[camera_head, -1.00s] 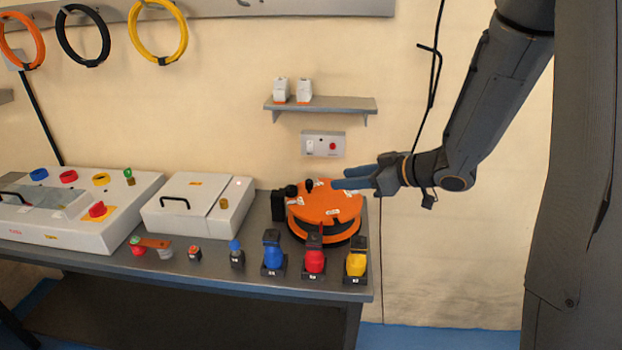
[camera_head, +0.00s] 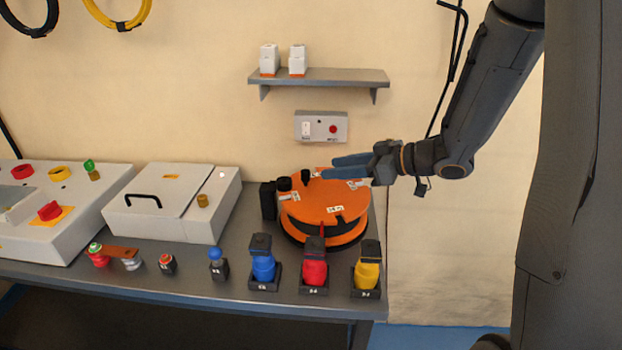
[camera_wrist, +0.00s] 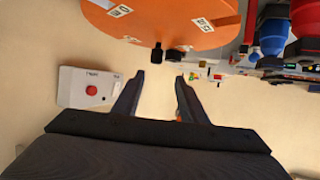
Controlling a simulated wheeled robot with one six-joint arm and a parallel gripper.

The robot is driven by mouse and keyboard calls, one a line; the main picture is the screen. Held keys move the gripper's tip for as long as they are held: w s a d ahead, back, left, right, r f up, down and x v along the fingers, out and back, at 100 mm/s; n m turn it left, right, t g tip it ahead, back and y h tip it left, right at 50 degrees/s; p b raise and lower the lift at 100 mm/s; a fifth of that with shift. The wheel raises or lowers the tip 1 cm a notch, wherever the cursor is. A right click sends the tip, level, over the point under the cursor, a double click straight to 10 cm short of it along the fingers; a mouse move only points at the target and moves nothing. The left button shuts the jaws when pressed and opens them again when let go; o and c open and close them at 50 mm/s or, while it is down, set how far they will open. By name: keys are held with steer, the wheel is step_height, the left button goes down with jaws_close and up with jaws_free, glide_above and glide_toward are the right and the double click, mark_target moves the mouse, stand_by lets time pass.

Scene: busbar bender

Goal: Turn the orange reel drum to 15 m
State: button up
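The orange reel drum (camera_head: 318,203) sits near the right end of the grey bench, with white labels around its top and a black knob (camera_head: 305,176) standing near its back left rim. A dark reddish pointer (camera_head: 322,230) stands at its front. In the wrist view the drum (camera_wrist: 165,20) fills the upper part; two labels show, one seeming to read 10 and one 15, and the black knob (camera_wrist: 157,54) hangs from its edge. My gripper (camera_wrist: 158,80) is open and empty, its two fingers apart, with the knob just beyond the gap. In the head view my gripper (camera_head: 335,168) reaches over the drum's back right.
Blue (camera_head: 262,265), red (camera_head: 314,270) and yellow (camera_head: 367,270) tools stand in holders before the drum. A wall box with a red button (camera_head: 320,127) and a shelf (camera_head: 320,78) are behind. A white lidded box (camera_head: 165,206) stands left.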

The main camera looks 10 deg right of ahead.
mark_target(312, 187)
steer(key=shift+w+f+b, duration=0.3)
steer(key=shift+f, duration=0.2)
steer(key=shift+w+f+b, duration=0.25)
steer(key=shift+f, duration=0.2)
steer(key=shift+w+a+f, duration=0.15)
steer(key=p+x, duration=0.1)
steer(key=x, duration=0.6)
steer(key=shift+w+a, duration=0.1)
steer(key=shift+a, duration=0.1)
jaws_close()
